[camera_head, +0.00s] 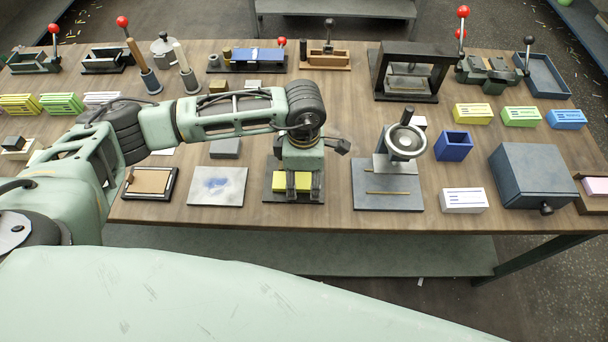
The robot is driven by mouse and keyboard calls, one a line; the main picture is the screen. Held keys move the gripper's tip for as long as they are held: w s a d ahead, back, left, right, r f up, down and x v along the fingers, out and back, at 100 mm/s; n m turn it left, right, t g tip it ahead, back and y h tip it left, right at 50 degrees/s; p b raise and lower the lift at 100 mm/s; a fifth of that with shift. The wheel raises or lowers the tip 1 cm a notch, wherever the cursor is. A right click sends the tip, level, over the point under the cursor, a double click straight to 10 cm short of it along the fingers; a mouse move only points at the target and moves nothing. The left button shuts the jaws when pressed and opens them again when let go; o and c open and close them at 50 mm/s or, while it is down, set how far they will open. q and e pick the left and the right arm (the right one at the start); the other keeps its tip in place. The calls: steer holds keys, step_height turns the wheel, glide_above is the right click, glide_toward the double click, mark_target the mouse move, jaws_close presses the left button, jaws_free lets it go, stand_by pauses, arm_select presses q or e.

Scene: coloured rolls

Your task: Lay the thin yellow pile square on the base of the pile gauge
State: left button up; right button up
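My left gripper (304,192) points down over a dark base plate (271,197), which I take for the pile gauge's base, at the front middle of the table. A yellow pile (278,181) shows behind and between its fingers, and extends left of the left finger. The pile looks roughly in line with the plate, but the fingers hide part of it. I cannot tell whether it rests on the plate or is held just above it, nor whether the fingers grip it. My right gripper is not in view.
A grey plate with a blue smear (218,185) lies to the left, beside a framed brown pad (148,182). A handwheel press (403,145) stands close on the right. A blue open box (454,146) and a white box (463,200) are farther right.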

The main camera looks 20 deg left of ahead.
mark_target(304, 180)
arm_select(q)
steer(key=shift+r, duration=0.1)
steer(key=shift+r, duration=0.2)
step_height(304, 180, up, 12)
steer(key=b, duration=0.2)
steer(key=shift+f, duration=0.15)
stand_by(0.4)
steer(key=shift+s+f, duration=0.1)
steer(key=shift+s, duration=0.05)
